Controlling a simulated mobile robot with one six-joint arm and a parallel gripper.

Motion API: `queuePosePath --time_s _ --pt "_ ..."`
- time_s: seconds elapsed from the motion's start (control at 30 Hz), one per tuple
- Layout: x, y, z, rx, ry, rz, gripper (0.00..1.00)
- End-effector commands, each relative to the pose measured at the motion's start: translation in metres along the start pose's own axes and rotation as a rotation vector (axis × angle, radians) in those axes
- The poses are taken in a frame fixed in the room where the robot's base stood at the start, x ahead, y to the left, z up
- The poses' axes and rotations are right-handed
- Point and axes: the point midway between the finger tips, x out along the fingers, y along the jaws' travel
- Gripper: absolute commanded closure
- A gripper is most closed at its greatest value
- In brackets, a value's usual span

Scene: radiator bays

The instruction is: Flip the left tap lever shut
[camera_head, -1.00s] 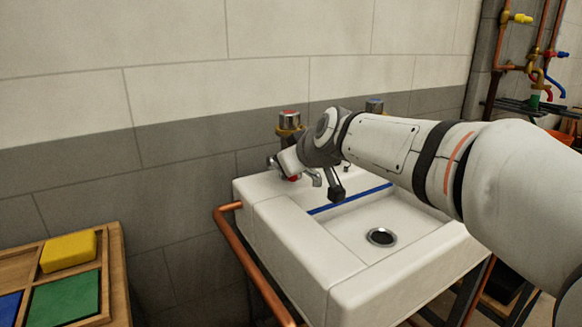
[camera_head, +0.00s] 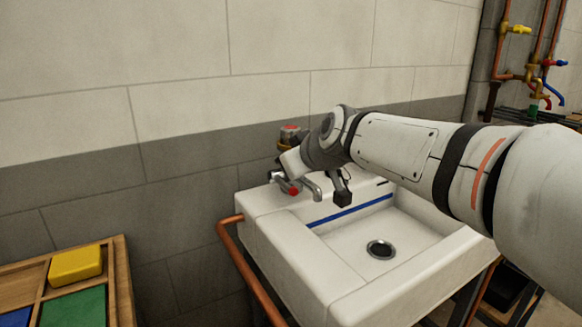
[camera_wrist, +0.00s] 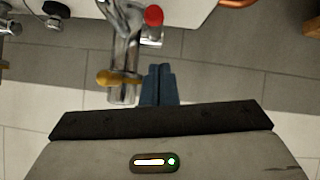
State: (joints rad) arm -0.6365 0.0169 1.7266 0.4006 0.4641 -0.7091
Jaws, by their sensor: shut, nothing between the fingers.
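The left tap is chrome, with a red-tipped piece (camera_head: 294,191) that looks like its lever and a curved spout (camera_head: 313,188) over the sink's back left corner. In the wrist view the tap (camera_wrist: 124,35) shows with the red tip (camera_wrist: 154,16) at upper middle and a brass part (camera_wrist: 118,78) lower down. My gripper's blue-grey fingers (camera_wrist: 160,84) are together and empty, just right of the brass part; I cannot tell if they touch it. In the head view my gripper's end is partly hidden at the tap, and my arm covers the area right of it.
The white sink (camera_head: 300,270) has a blue stripe and a drain (camera_head: 380,250). A copper pipe (camera_head: 250,270) runs along its left side. A wooden tray (camera_head: 122,280) with coloured blocks stands at lower left. Pipes with coloured valves (camera_head: 540,65) are at upper right.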

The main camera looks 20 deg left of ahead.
Motion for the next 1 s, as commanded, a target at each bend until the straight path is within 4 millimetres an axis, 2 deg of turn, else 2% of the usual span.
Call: queuePosePath --time_s 0.03,0.2,0.4,0.87,1.0 --pt "-0.013 -0.001 0.004 0.001 0.003 0.003 1.0" --pt "-0.045 -0.003 0.015 0.001 0.005 0.002 1.0" --pt "-0.068 -0.005 0.024 0.001 0.006 0.003 1.0" --pt "-0.075 -0.005 0.026 0.001 0.006 0.003 1.0" --pt "-0.087 0.004 0.029 0.026 -0.022 0.013 1.0"
